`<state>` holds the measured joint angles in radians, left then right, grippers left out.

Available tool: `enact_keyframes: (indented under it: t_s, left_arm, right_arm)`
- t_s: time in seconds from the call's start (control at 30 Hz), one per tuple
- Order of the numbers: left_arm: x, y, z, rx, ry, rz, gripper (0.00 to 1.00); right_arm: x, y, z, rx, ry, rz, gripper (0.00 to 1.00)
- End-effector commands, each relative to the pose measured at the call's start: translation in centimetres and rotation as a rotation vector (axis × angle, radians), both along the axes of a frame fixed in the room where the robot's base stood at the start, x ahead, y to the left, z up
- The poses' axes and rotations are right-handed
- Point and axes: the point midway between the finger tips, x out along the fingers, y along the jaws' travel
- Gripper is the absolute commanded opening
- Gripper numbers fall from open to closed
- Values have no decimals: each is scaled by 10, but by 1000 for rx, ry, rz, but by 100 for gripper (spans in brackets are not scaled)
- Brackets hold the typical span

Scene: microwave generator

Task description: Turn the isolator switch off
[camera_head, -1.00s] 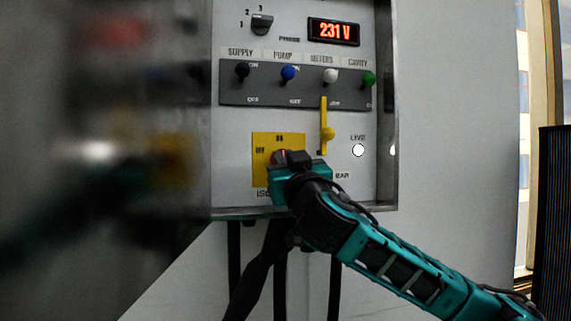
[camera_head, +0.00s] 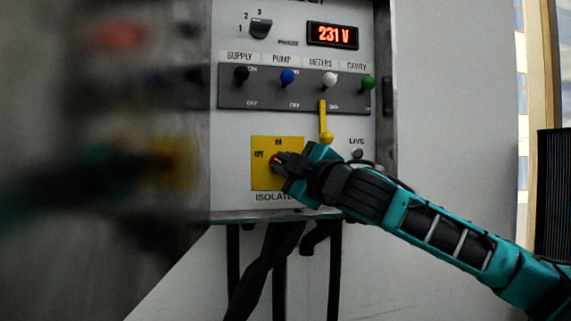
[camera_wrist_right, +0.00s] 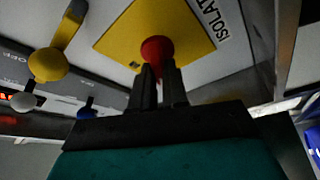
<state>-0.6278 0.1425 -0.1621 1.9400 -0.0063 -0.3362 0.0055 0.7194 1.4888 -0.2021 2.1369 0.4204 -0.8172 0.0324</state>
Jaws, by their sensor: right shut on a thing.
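The isolator switch is a red knob (camera_head: 274,160) on a yellow plate (camera_head: 262,182), with a mark above and another to its left; "ISOLAT" shows below. My right gripper (camera_head: 281,163) comes in from the right and is shut on the red knob. In the right wrist view the two dark fingers (camera_wrist_right: 158,88) close against the red knob (camera_wrist_right: 157,50) in front of the yellow plate (camera_wrist_right: 140,22). The knob's pointer direction is hidden by the fingers. My left gripper is not in view.
Above are a display (camera_head: 333,35) reading 231 V, a selector knob (camera_head: 261,28) and a row of coloured toggles on a grey strip (camera_head: 262,98). A yellow lever (camera_head: 324,120) hangs close above my right wrist. The LIVE lamp (camera_head: 357,154) looks grey. Dark cables (camera_head: 278,270) hang below the panel.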

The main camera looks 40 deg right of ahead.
Motion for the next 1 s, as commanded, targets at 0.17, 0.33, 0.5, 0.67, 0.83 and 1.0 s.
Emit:
enact_keyframes:
  t_s: [0.17,0.33,0.5,0.67,0.83,1.0]
  left_arm:
    - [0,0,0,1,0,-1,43]
    - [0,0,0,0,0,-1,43]
    - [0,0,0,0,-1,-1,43]
    - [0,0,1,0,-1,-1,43]
    - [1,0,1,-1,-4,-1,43]
    - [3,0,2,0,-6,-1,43]
  right_arm:
    - [0,0,1,-138,78,0,0]
    - [0,0,1,-260,145,0,0]
    - [0,0,1,-357,198,1,0]
    - [0,0,1,-421,234,-1,0]
    - [0,0,1,-461,256,-1,0]
    - [0,-1,1,-477,264,-2,0]
